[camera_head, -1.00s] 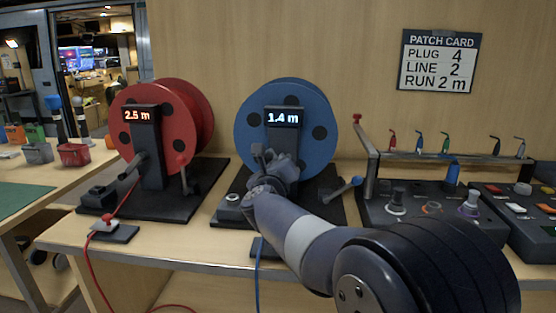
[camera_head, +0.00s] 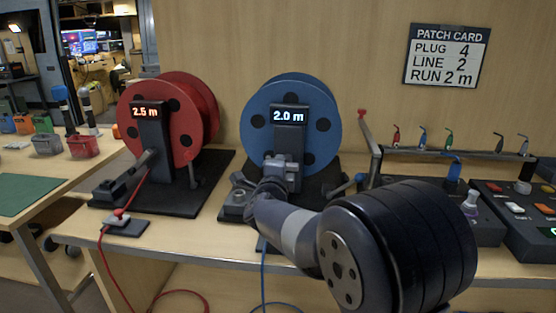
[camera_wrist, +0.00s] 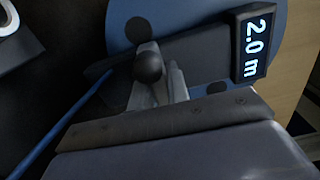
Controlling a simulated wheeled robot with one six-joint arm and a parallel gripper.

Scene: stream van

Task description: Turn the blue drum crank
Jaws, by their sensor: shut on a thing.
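The blue drum (camera_head: 262,100) stands upright on a dark base behind the workbench edge, and its display (camera_head: 290,115) reads 2.0 m. The display (camera_wrist: 256,42) also shows in the wrist view, turned sideways, with part of the blue drum (camera_wrist: 125,15). My gripper (camera_head: 282,170) is in front of the drum's post and is shut on the crank. In the wrist view a dark round crank knob (camera_wrist: 148,67) shows at the fingers. Most of the crank arm is hidden by my gripper and wrist.
A red drum (camera_head: 183,130) reading 2.5 m stands on the left. Control panels (camera_head: 482,215) fill the bench's right. The patch card (camera_head: 446,56) reads plug 4, line 2, run 2 m.

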